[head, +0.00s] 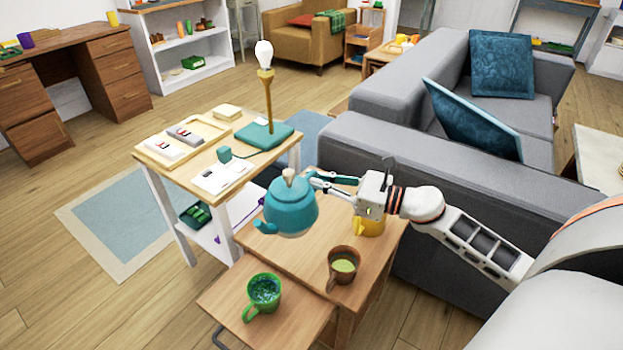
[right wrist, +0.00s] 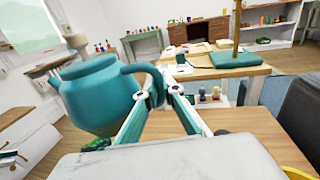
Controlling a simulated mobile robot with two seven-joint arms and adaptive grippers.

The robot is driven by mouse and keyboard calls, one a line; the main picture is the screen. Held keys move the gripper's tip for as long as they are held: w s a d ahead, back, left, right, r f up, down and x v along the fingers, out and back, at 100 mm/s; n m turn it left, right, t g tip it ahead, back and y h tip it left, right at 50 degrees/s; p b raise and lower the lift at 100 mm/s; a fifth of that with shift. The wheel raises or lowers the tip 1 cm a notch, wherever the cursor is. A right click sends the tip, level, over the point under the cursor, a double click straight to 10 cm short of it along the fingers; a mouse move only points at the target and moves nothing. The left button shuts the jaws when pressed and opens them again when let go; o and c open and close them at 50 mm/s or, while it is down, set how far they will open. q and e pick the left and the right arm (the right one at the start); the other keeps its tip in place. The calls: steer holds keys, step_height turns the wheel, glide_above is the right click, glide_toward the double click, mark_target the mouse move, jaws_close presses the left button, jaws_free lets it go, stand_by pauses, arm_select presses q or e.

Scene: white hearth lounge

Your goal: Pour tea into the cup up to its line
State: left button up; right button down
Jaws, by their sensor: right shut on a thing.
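A teal teapot (head: 291,208) with a pale knob hangs above the small wooden table, its spout toward the lower left. My right gripper (head: 322,183) is shut on the teapot's handle; in the right wrist view the teapot (right wrist: 98,95) fills the left side. A brown cup (head: 345,278) with greenish liquid inside stands on the table, below and right of the teapot. A green mug (head: 262,297) with speckled blue-green contents stands nearer the front. I see no stream from the spout. A fill line cannot be made out. My left gripper is not in view.
A yellow mug (head: 369,226) stands under my right wrist. The wooden table (head: 282,245) has a lower front leaf (head: 225,297). A side table (head: 160,150) with a lamp (head: 266,85) stands behind left; a grey sofa (head: 440,170) borders the right.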

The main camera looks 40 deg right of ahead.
steer(key=shift+d+f+n+b, duration=0.15)
steer(key=shift+f+n+b, duration=0.15)
steer(key=shift+n, duration=0.7)
steer(key=shift+f+n, duration=0.25)
steer(key=shift+n, duration=0.15)
steer(key=shift+f+n+b, duration=0.3)
steer(key=shift+f+n, duration=0.05)
steer(key=shift+n, duration=0.05)
steer(key=shift+a+r+n+g+h, duration=0.2)
steer(key=shift+n+g+h, duration=0.1)
steer(key=shift+n, duration=0.1)
steer(key=shift+a+p, duration=0.1)
steer(key=shift+p, duration=0.25)
steer(key=shift+s+a+f+n, duration=0.1)
steer(key=shift+f+n, duration=0.1)
steer(key=shift+n, duration=0.2)
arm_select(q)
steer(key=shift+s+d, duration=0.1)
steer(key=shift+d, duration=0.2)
